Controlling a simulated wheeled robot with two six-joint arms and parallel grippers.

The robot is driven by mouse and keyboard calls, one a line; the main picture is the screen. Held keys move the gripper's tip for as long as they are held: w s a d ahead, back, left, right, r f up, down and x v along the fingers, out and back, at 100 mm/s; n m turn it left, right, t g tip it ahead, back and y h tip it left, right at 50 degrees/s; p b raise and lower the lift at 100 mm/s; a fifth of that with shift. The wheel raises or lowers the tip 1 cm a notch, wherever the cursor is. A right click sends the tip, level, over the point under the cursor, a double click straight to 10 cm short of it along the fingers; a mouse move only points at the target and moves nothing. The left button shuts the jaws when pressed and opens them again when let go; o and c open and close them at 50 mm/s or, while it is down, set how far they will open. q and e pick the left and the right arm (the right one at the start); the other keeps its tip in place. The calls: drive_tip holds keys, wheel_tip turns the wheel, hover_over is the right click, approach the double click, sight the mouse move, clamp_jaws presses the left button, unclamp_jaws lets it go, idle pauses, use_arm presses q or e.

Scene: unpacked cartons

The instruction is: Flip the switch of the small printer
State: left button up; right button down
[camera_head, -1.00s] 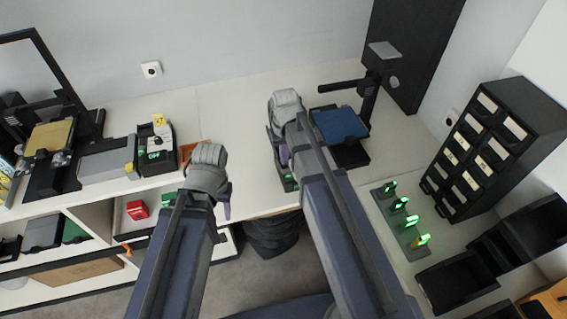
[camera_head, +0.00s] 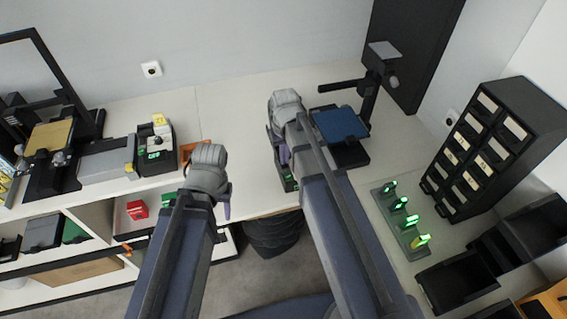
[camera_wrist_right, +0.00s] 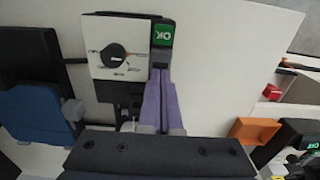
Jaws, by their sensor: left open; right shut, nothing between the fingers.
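The small printer with a blue plate (camera_head: 340,123) and a black column stands at the back right of the bench. The blue plate also shows at the left edge of the right wrist view (camera_wrist_right: 38,110). My left gripper (camera_head: 227,207) is open and empty near the bench's front edge.
A larger printer with a gold plate (camera_head: 50,135) stands at the left. An orange tray (camera_head: 194,150) lies near my left wrist. Several green-lit parts (camera_head: 400,204) stand in a holder at the right, before a black drawer cabinet (camera_head: 490,150).

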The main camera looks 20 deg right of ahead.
sight(285, 166)
drive_tip(key=shift+f+b, duration=0.8)
drive_tip(key=shift+f, duration=0.05)
idle(0.3)
drive_tip(key=shift+r, duration=0.1)
wheel_tip(285, 166, up, 7)
drive_tip(key=p, duration=0.7)
idle(0.3)
drive_tip(key=s+a+f+n+b, duration=0.1)
drive_tip(key=s+a+f+b, duration=0.2)
drive_tip(key=s+a, duration=0.2)
drive_tip(key=s+a+f+n+h+b, duration=0.1)
drive_tip(key=s+a+f+n+b, duration=0.1)
drive_tip(key=s+a, duration=0.3)
drive_tip(key=s+f+b, duration=0.1)
drive_tip(key=s, duration=0.3)
drive_tip(key=shift+s+a, duration=0.15)
drive_tip(key=shift+a, duration=0.1)
